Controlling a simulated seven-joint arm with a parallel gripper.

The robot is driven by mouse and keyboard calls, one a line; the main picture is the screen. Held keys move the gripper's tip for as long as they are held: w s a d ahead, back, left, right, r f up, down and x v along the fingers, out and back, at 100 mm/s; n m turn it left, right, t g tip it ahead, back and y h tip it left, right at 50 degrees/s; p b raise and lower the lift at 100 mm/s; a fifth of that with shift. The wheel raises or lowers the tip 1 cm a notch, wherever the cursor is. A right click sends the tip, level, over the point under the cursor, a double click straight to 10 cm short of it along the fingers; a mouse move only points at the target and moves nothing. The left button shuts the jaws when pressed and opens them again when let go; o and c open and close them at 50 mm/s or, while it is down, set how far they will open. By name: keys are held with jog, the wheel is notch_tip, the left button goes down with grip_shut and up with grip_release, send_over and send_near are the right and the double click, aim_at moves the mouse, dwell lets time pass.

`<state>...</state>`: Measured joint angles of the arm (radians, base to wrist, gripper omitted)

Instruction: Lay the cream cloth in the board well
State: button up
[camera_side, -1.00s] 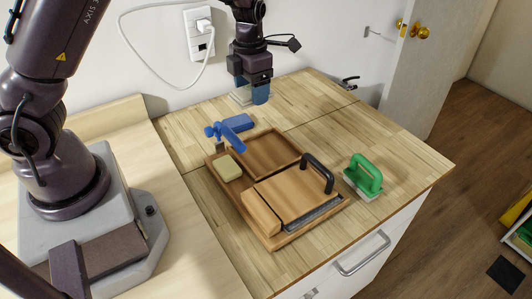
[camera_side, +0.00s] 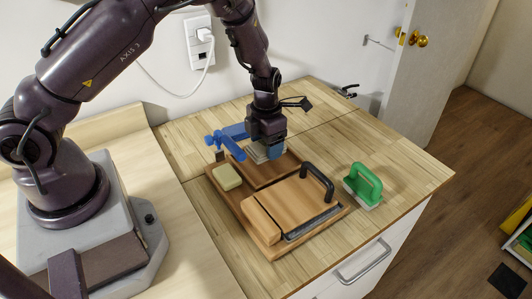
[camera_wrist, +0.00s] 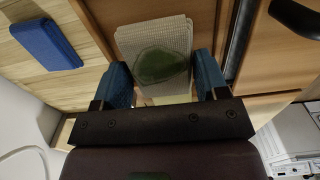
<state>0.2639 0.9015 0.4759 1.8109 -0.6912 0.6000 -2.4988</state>
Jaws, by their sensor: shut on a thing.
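The cream cloth (camera_side: 258,154) is a pale folded pad with a woven texture. In the wrist view the cloth (camera_wrist: 152,36) shows a dark green oval patch and lies between the blue fingertips. My gripper (camera_side: 268,150) is shut on it, low over the back of the board; its fingers (camera_wrist: 162,76) show on both sides of the cloth. The board well (camera_side: 262,175) is a shallow brown recess in the wooden board (camera_side: 237,206), directly below the gripper. Whether the cloth touches the well floor I cannot tell.
A pale yellow sponge (camera_side: 227,177) sits at the board's left end. A wooden block with a black handle (camera_side: 318,178) covers the board's front. A green-handled brush (camera_side: 364,184) stands right.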

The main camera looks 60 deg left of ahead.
jog(key=shift+f, duration=1.75)
jog(key=shift+f, duration=0.1)
jog(key=o, duration=0.9)
